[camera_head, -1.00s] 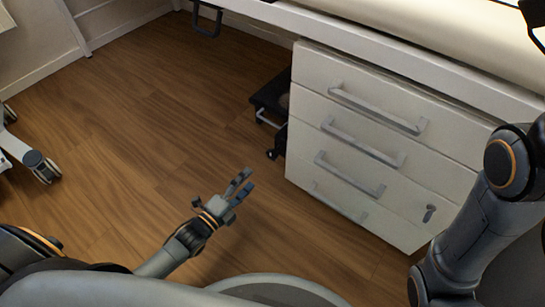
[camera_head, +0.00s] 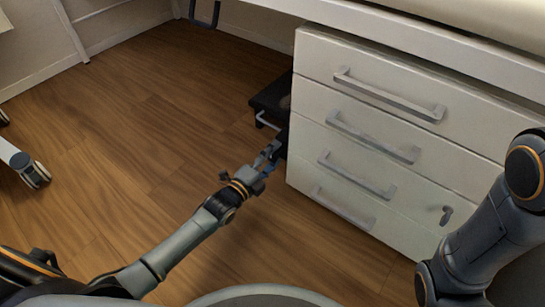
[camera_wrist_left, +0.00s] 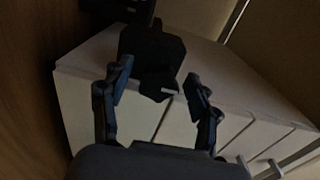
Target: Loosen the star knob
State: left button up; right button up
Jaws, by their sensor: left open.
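A dark block with a knob-like part (camera_wrist_left: 158,86) shows in the left wrist view, in front of the white cabinet. Its outline is too dark to tell the star shape. In the head view, a small black part (camera_head: 282,138) by the cabinet's left side seems to be the same thing, partly hidden by my gripper. My left gripper (camera_head: 270,153) is at this part. In the left wrist view, the open fingers (camera_wrist_left: 160,72) stand on either side of the knob-like part, with gaps visible. Contact cannot be told. My right arm shows at the right, but its gripper is out of view.
A white drawer cabinet (camera_head: 314,104) with several grey handles stands just right of my left gripper, under a white table edge (camera_head: 440,51). A black footrest-like object (camera_head: 268,101) lies behind the gripper. A wheeled leg (camera_head: 30,168) stands at the left. The wooden floor (camera_head: 130,130) between is clear.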

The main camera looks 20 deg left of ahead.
pick_arm(q)
jog(key=c, duration=1.2)
